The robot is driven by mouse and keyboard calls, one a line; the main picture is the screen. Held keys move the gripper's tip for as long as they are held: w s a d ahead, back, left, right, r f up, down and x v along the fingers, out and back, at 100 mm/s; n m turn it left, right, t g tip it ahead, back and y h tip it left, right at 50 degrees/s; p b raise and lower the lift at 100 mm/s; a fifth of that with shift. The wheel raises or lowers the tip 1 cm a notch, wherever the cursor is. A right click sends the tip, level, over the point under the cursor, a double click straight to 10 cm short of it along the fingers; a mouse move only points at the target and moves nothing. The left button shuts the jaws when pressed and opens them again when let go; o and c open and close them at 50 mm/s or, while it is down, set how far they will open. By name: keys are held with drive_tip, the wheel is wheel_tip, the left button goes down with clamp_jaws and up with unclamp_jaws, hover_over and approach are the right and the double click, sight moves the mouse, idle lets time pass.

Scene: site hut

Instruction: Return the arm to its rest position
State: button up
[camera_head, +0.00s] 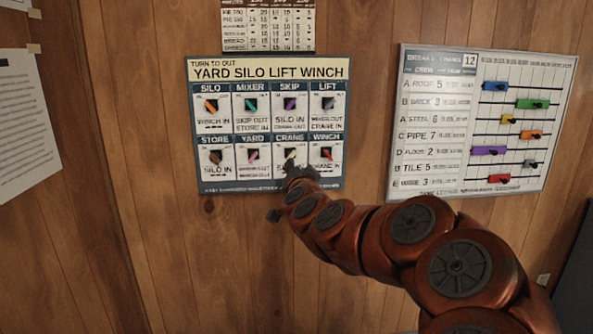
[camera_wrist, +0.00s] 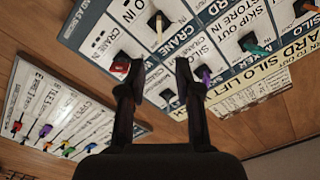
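My arm reaches from the lower right in the camera_head view. My gripper (camera_head: 284,192) is in front of the lower edge of a switch panel (camera_head: 270,72) on the wall, below the crane knob (camera_head: 290,154). In the camera_wrist view my gripper (camera_wrist: 156,72) has its two black fingers apart, with nothing held between them. The red winch knob (camera_wrist: 120,68) shows close beside one fingertip. The purple skip knob (camera_wrist: 204,75) shows close beside the other. I cannot tell whether either finger touches the panel.
A board with coloured sliders (camera_head: 470,152) hangs on the wood wall to the right, behind my arm's side. A number chart (camera_head: 267,25) hangs above the panel. Papers (camera_head: 25,125) are at the left. The wall below the panel (camera_head: 200,270) is bare.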

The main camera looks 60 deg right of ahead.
idle(0.3)
